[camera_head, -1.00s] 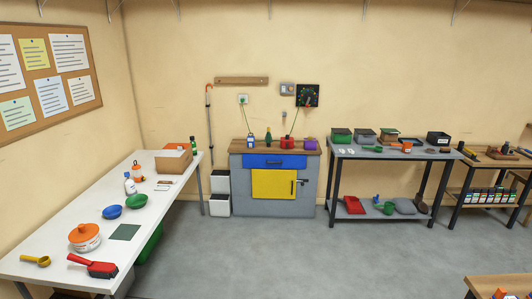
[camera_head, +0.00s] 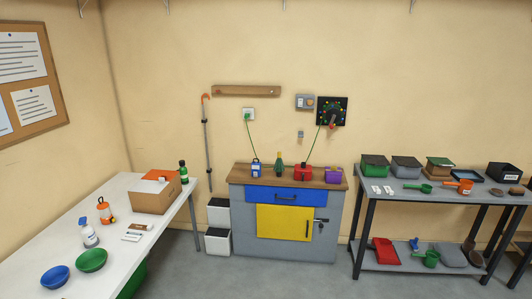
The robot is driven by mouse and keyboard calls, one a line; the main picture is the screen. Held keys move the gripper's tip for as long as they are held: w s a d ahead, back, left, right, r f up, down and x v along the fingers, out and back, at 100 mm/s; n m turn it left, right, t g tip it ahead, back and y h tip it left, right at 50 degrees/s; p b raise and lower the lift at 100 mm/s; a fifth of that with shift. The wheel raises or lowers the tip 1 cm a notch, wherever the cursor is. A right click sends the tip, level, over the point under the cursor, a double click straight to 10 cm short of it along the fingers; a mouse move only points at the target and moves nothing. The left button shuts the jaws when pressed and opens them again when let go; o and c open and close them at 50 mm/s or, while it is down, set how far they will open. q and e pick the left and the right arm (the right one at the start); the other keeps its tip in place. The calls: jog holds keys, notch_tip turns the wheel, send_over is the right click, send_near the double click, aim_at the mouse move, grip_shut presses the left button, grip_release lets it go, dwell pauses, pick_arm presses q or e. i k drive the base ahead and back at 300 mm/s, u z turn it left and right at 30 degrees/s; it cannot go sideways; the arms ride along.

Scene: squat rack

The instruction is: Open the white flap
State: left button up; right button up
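Two white bins stand one above the other on the left side of the grey cabinet. The upper white bin (camera_head: 218,213) has a dark band along its top, and the lower white bin (camera_head: 217,244) looks alike. I cannot tell which white front is the flap, or whether a flap there is open or shut. Neither of my grippers is in view.
The grey cabinet (camera_head: 325,248) has a blue drawer (camera_head: 285,196) and a yellow door (camera_head: 283,223). A white table (camera_head: 115,200) with bowls and a cardboard box (camera_head: 155,197) stands at left. A shelf (camera_head: 400,192) stands at right. Grey floor between is clear.

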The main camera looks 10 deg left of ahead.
aim_at(152, 187)
jog(key=u, duration=0.55)
jog(key=i, duration=2.05)
jog(key=u, duration=0.7)
